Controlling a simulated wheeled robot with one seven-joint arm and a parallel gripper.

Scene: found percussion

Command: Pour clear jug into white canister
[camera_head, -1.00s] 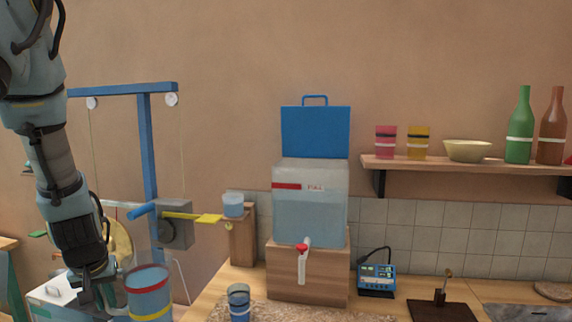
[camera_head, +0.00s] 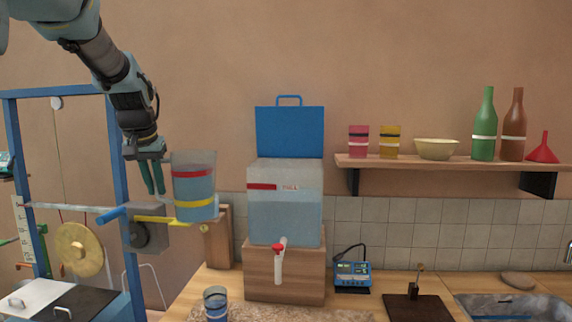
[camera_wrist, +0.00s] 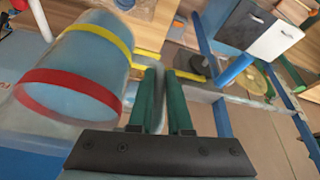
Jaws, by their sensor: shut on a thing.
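The clear jug (camera_head: 194,187) has a red band near the top and a yellow band lower down, with bluish liquid inside. It is roughly upright in the head view. My gripper (camera_head: 153,178) is shut on the jug's left side, and holds it in the air. In the wrist view the jug (camera_wrist: 75,75) is left of the gripper fingers (camera_wrist: 165,100); the grip point is partly hidden. A translucent whitish tank (camera_head: 285,215) with a red mark, a tap and a raised blue lid stands right of the jug; I cannot tell whether it is the white canister.
The tank stands on a wooden block (camera_head: 285,275). A blue cup (camera_head: 215,303) is at the counter front. A blue frame (camera_head: 120,180) with a gong (camera_head: 78,248) and a yellow lever (camera_head: 165,220) is close to the jug. A wall shelf (camera_head: 440,163) holds bottles and cups.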

